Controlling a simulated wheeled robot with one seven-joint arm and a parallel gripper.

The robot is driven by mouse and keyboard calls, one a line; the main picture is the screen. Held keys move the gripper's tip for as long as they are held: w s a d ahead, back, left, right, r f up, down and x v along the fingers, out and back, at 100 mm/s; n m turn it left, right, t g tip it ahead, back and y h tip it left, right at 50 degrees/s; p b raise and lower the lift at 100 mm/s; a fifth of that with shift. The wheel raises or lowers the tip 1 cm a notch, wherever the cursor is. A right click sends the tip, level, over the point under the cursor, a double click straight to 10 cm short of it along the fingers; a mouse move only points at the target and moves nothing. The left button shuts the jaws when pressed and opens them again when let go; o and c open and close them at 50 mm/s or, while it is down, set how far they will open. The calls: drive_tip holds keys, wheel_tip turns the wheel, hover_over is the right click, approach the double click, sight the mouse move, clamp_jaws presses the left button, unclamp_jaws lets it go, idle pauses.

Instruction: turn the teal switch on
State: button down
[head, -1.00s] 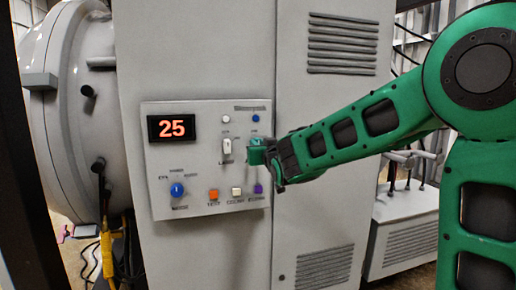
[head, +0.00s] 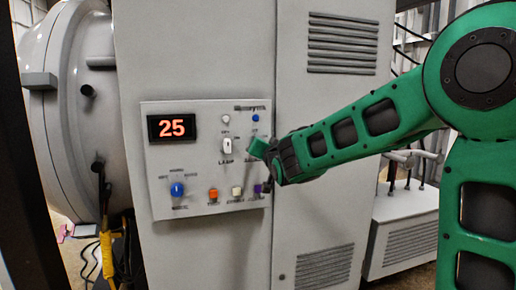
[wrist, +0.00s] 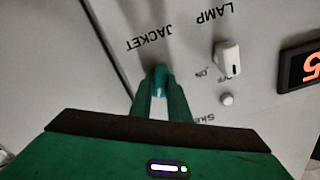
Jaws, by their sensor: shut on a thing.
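The teal switch (wrist: 160,80) sits on the grey control panel (head: 155,210), by the label JACKET. In the wrist view my gripper (wrist: 160,98) has its two green fingers on either side of the switch, shut on it. Only the switch's end shows between the fingertips. I cannot tell from these frames which position the switch is in.
Left of my gripper is a white LAMP switch (head: 227,146). A blue knob (head: 177,189) and orange (head: 213,194), white (head: 237,192) and purple (head: 258,188) buttons lie lower. A red display (head: 172,127) reads 25. The round furnace door (head: 75,120) is at left.

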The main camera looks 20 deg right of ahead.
drive_tip(key=m, duration=0.6)
drive_tip(key=shift+d+f, duration=0.15)
drive_tip(key=shift+d, duration=0.1)
drive_tip(key=shift+f+m, duration=0.1)
drive_tip(key=shift+m, duration=0.2)
drive_tip(key=c, duration=1.7)
unclamp_jaws()
drive_tip(key=s, duration=1)
drive_tip(key=shift+s, duration=0.35)
